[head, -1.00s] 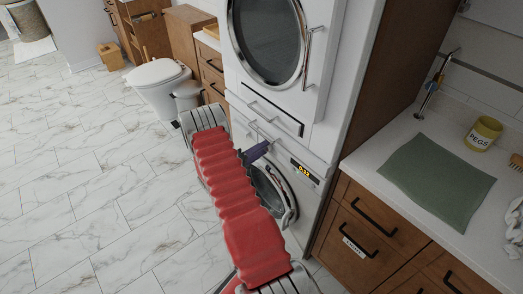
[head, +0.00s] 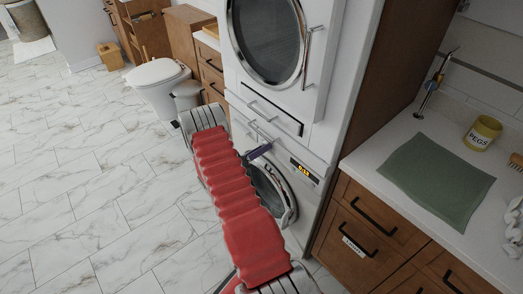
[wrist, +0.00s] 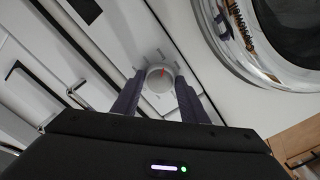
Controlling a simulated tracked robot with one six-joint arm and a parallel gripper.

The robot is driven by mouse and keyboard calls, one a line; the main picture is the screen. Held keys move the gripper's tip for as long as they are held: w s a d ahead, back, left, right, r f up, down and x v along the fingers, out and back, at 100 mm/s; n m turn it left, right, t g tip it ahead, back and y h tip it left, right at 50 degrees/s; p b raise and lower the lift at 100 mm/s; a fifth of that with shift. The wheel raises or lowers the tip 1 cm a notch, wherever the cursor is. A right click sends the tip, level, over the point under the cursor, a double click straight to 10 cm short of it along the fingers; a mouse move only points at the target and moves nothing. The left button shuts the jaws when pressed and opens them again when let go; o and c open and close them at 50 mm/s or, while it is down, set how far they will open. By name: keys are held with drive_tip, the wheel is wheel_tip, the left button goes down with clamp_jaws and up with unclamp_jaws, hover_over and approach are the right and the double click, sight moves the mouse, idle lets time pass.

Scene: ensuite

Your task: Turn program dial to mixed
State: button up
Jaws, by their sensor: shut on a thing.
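The program dial (wrist: 160,76) is a round pale knob with a red pointer mark, on the white front panel of the lower machine in the wrist view. Its red mark points up, close to vertical in that picture. My gripper (wrist: 158,92) has its two dark fingers on either side of the dial, shut on it. In the head view my gripper (head: 260,151) reaches the lower machine's panel, and the dial is hidden there. The lower machine's small display (head: 302,169) is lit yellow; its digits are too small to read surely.
The lower machine's round door (head: 275,195) is just below my gripper, and its chrome ring (wrist: 232,40) is close by at the upper right in the wrist view. Drawer handles (head: 268,112) protrude above. A counter (head: 350,160) stands at right; open floor lies left.

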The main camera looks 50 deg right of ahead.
drive_tip(key=shift+f, duration=0.15)
drive_tip(key=o, duration=1)
drive_tip(key=shift+o, duration=0.2)
drive_tip(key=v, duration=1.4)
drive_tip(key=shift+d, duration=0.1)
